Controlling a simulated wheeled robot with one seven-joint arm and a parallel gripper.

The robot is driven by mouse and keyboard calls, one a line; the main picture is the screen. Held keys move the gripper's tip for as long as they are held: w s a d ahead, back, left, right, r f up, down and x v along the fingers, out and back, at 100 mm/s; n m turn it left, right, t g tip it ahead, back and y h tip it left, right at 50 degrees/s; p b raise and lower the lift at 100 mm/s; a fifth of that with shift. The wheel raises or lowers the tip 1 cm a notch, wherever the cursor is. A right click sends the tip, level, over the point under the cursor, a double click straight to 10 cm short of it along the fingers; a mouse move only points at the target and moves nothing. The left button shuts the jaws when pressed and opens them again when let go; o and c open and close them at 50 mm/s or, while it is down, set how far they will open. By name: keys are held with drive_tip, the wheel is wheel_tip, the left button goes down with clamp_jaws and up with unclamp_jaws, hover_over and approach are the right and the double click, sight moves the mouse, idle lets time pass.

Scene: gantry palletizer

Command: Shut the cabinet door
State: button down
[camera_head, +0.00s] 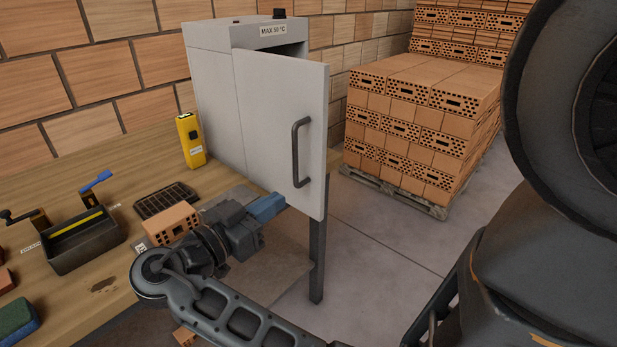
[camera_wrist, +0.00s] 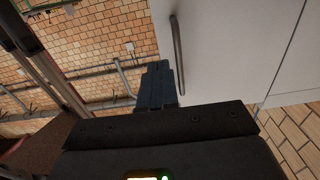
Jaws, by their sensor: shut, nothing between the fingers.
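The light grey cabinet (camera_head: 212,90) stands on the wooden workbench, with a "MAX 50 °C" label on its top. Its door (camera_head: 272,110) stands open, swung outward, with a dark gap along its top edge. A dark bar handle (camera_head: 296,152) is on the door's outer face near the free edge. In the wrist view the door (camera_wrist: 230,50) and handle (camera_wrist: 178,55) are close ahead. My gripper (camera_head: 270,206), with blue fingers, is shut and empty, low in front of the door's outer face. The fingers also show in the wrist view (camera_wrist: 157,85); I cannot tell whether they touch the door.
On the bench (camera_head: 85,165) are a yellow device (camera_head: 190,140), a dark grille (camera_head: 165,200), a brick (camera_head: 172,222) and a dark metal mould (camera_head: 85,240). A pallet of bricks (camera_head: 420,120) stands behind at the right. The floor (camera_head: 365,235) between is clear.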

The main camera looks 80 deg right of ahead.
sight(319, 174)
drive_tip(key=p+x, duration=0.2)
drive_tip(key=x, duration=0.8)
drive_tip(key=shift+s+d+r+p, duration=0.1)
drive_tip(key=shift+p, duration=0.25)
drive_tip(key=shift+d, duration=0.1)
drive_tip(key=shift+s, duration=0.1)
